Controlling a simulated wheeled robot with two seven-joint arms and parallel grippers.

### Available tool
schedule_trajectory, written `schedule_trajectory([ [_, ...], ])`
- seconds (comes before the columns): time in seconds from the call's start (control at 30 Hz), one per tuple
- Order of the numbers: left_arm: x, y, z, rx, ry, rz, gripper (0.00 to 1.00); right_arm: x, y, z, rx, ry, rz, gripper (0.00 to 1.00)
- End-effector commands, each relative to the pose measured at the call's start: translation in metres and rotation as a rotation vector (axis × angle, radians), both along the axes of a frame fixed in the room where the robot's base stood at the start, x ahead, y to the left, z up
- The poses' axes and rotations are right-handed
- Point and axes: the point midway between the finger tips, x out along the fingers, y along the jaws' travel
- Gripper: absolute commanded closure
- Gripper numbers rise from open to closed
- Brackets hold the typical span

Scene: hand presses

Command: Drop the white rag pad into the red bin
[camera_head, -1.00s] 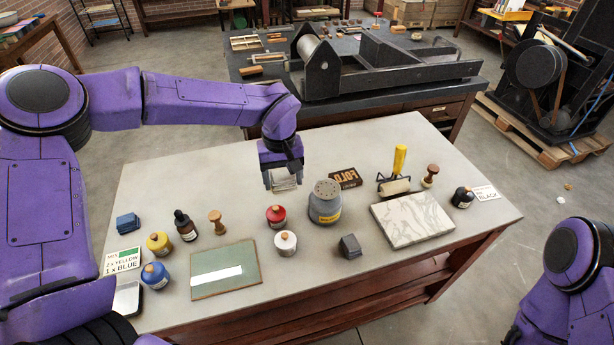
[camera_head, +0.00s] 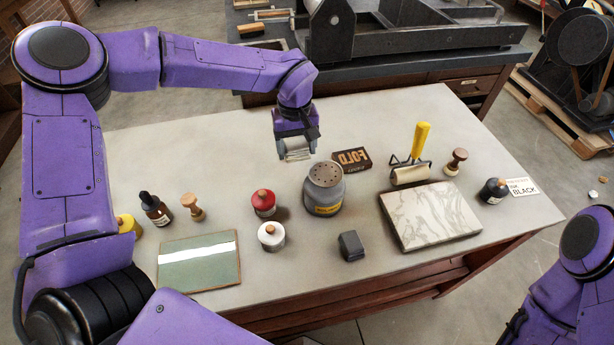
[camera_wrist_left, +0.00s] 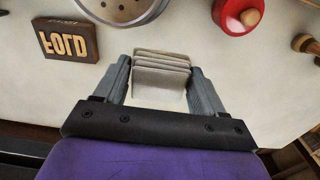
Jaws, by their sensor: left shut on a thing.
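My left gripper (camera_head: 295,152) is shut on the white rag pad (camera_head: 297,148), above the back middle of the table. In the left wrist view the pad (camera_wrist_left: 161,75) shows as a stack of pale folded layers between the two grey fingers of the gripper (camera_wrist_left: 163,82). No red bin shows in these views. The only red thing near is a small red pot with a wooden knob (camera_head: 263,202), in front of the gripper. My right gripper is out of view; only part of my right arm shows at the lower right.
A grey shaker can (camera_head: 324,190) and a dark FOLD block (camera_head: 352,160) stand close by. A yellow-handled roller (camera_head: 413,160), a marbled slab (camera_head: 430,216), a white pot (camera_head: 271,237) and a green board (camera_head: 199,262) also occupy the table (camera_head: 330,280). A large press (camera_head: 410,45) stands behind.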

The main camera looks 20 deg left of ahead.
Motion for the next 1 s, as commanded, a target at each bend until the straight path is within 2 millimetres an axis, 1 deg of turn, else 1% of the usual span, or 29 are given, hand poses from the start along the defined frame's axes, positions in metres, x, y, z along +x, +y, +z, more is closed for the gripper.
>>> schedule_trajectory([
  [0.03,0.000,0.000,-0.008,0.001,0.002,-0.001,0.54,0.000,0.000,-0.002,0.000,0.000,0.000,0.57],
  [0.07,0.000,0.000,-0.012,0.001,0.003,-0.001,0.54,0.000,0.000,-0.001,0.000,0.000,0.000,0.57],
  [0.2,0.000,-0.001,-0.043,0.001,0.005,-0.002,0.54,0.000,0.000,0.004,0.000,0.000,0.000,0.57],
  [0.37,0.000,-0.002,-0.067,0.002,0.004,-0.004,0.54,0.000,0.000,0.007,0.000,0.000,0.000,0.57],
  [0.5,0.000,-0.002,-0.092,0.001,0.003,-0.005,0.54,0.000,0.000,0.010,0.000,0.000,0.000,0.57],
  [0.6,0.001,-0.002,-0.100,0.001,0.000,-0.005,0.54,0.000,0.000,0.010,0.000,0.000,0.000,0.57],
  [0.8,0.001,-0.002,-0.101,0.001,-0.001,-0.004,0.54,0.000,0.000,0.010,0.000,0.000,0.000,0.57],
  [0.93,0.001,-0.002,-0.105,-0.001,0.001,-0.003,0.54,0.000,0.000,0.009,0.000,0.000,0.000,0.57],
  [0.97,0.001,-0.002,-0.104,0.000,0.000,-0.003,0.20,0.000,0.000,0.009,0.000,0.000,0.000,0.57],
  [1.0,0.001,-0.002,-0.104,0.000,0.000,-0.003,0.07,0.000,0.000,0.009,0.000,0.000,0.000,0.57],
])
